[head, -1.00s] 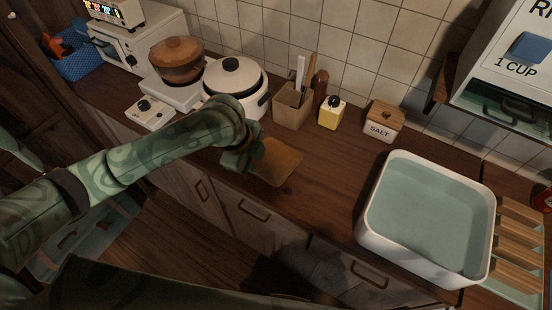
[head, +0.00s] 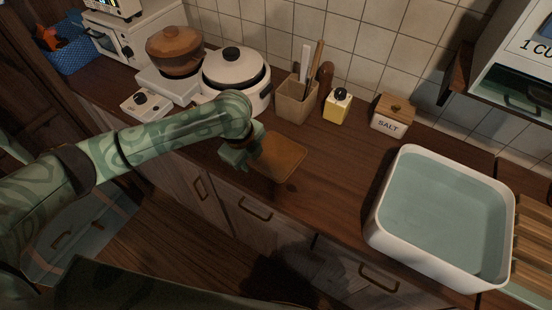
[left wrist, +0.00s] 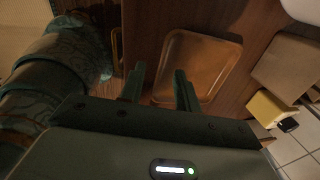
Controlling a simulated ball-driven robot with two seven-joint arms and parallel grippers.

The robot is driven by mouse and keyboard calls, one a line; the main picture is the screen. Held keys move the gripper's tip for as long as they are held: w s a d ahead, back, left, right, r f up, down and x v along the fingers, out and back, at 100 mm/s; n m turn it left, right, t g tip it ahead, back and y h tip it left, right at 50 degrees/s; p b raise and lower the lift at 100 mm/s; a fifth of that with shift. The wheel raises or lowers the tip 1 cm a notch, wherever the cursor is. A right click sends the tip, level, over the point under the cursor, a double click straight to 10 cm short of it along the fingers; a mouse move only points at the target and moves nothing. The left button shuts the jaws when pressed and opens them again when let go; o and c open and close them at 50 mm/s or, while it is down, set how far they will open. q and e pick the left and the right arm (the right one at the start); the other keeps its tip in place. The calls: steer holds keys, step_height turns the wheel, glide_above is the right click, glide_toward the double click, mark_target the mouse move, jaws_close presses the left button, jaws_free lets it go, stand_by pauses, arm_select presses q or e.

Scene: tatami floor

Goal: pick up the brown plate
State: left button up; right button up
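The brown plate (head: 279,158) is a flat, rounded square lying on the wooden counter near its front edge. It also shows in the left wrist view (left wrist: 200,62), ahead of the fingers. My left gripper (head: 246,153) is at the plate's left side in the head view. In the left wrist view its two fingers (left wrist: 160,86) stand apart with a gap between them, over or beside the plate's near edge. Nothing shows held between them. I cannot tell whether the fingers touch the plate. My right gripper is not in view.
A white basin of water (head: 440,215) stands to the right on the counter. Behind the plate are a utensil holder (head: 296,101), a yellow container (head: 337,106) and a salt box (head: 392,112). A white rice cooker (head: 235,78) stands behind my left arm. Counter right of the plate is clear.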

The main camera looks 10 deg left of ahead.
mark_target(253, 166)
arm_select(q)
steer(key=f+b, duration=0.1)
steer(key=w+f, duration=0.1)
steer(key=f, duration=0.1)
steer(key=f+b, duration=0.1)
steer(key=f, duration=0.1)
steer(key=shift+w+d+b, duration=0.1)
steer(key=shift+w+b, duration=0.15)
steer(key=shift+b, duration=0.1)
steer(key=shift+r, duration=0.2)
steer(key=shift+s, duration=0.1)
jaws_close()
